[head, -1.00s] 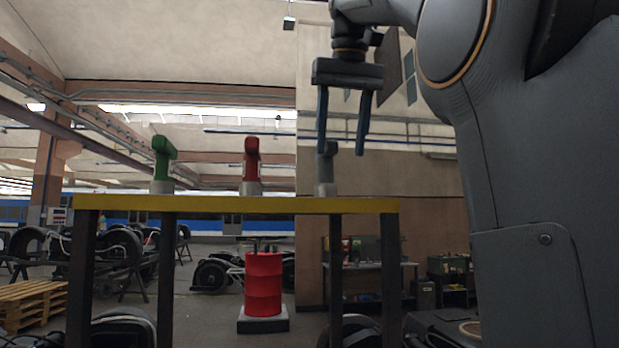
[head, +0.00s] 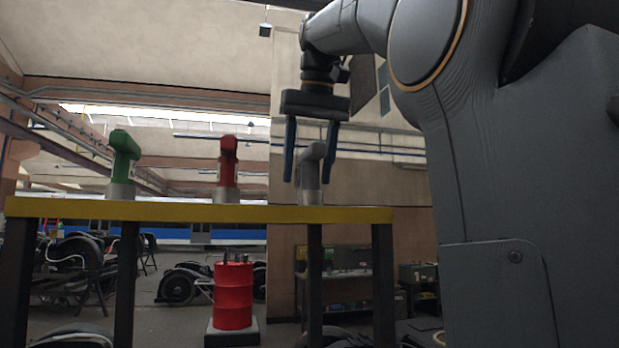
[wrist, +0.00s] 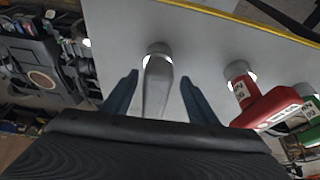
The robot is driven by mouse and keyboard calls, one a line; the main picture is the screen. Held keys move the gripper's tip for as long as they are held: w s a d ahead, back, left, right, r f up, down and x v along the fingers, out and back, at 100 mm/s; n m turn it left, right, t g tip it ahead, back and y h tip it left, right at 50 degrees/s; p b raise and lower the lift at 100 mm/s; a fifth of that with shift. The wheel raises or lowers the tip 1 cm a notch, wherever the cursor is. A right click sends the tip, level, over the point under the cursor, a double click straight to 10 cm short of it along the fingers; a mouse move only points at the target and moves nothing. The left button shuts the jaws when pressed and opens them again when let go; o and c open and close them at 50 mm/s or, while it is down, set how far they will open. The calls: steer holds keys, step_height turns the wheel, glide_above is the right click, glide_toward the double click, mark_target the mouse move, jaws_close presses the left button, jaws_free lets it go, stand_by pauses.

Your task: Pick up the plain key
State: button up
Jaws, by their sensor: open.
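The plain key (head: 311,172) is grey and has no label that I can see. It stands upright in a pale round base at the right part of the yellow-edged table (head: 180,212). My gripper (head: 307,182) is open and points down at the key, with its blue fingers overlapping the key's upper part in the head view. In the wrist view the plain key (wrist: 157,85) shows between the two fingertips of my gripper (wrist: 158,86), with a gap on each side. Its base shows beyond them. I see no contact.
A red key (head: 227,165) and a green key (head: 123,160) stand in similar bases to the left on the same table. Both carry white labels in the wrist view. The tabletop between the keys is clear.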

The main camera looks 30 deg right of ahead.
mark_target(308, 186)
steer(key=shift+d+p+x, duration=0.15)
steer(key=shift+p+x, duration=0.15)
steer(key=shift+x, duration=0.75)
steer(key=shift+d+p+x, duration=0.1)
steer(key=shift+p+x, duration=0.2)
steer(key=shift+x, duration=0.75)
steer(key=shift+c, duration=0.4)
steer(key=c, duration=1.1)
jaws_close()
steer(key=shift+r, duration=0.2)
